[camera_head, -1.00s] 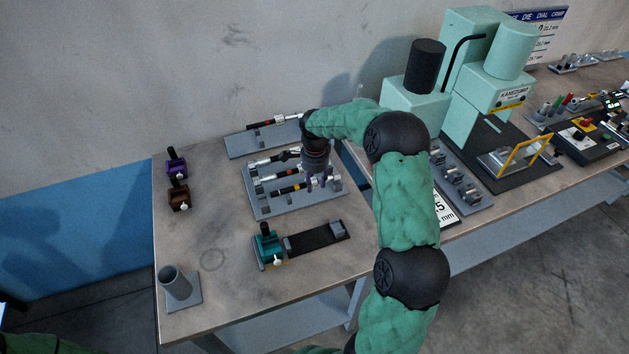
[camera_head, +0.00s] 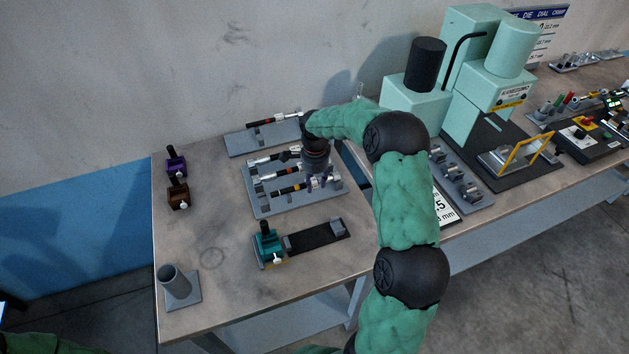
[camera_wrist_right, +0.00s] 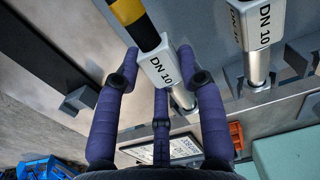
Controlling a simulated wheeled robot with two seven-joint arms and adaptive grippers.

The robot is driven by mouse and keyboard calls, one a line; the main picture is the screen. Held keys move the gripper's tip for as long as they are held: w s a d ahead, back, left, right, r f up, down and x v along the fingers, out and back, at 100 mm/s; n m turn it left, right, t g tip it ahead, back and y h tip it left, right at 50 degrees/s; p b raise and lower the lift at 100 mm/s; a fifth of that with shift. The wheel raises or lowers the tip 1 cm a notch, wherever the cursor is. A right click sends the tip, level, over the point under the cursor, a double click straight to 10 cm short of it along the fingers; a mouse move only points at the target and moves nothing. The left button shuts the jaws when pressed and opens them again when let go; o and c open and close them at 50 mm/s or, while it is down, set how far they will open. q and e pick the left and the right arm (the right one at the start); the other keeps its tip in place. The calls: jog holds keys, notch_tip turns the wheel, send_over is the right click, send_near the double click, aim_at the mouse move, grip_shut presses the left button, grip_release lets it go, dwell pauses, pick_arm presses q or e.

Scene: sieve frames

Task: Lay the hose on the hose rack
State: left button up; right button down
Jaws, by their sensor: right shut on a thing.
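My right gripper (camera_head: 321,182) is over the right end of the grey rack plate (camera_head: 262,209) on the bench. In the wrist view its purple fingers (camera_wrist_right: 160,85) are shut on a hose (camera_wrist_right: 143,28) with a black and yellow band and a white "DN 10" collar. In the head view this hose (camera_head: 287,190) appears to be the front one, low over the plate; contact with its holders cannot be told. Other hoses (camera_head: 278,174) lie behind it; one with a "DN 10" collar (camera_wrist_right: 257,25) shows beside it in the wrist view. My left gripper is out of view.
A rear grey rack (camera_head: 240,145) carries another hose (camera_head: 270,121). A teal clamp block (camera_head: 268,243) with a black tray (camera_head: 320,236) stands in front. Purple (camera_head: 175,162) and brown (camera_head: 178,194) blocks and a grey tube stand (camera_head: 175,284) are left. A green press (camera_head: 470,90) stands right.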

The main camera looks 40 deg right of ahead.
jog(key=c, duration=0.7)
grip_release()
notch_tip(320, 180, up, 12)
jog(key=shift+s+f, duration=0.1)
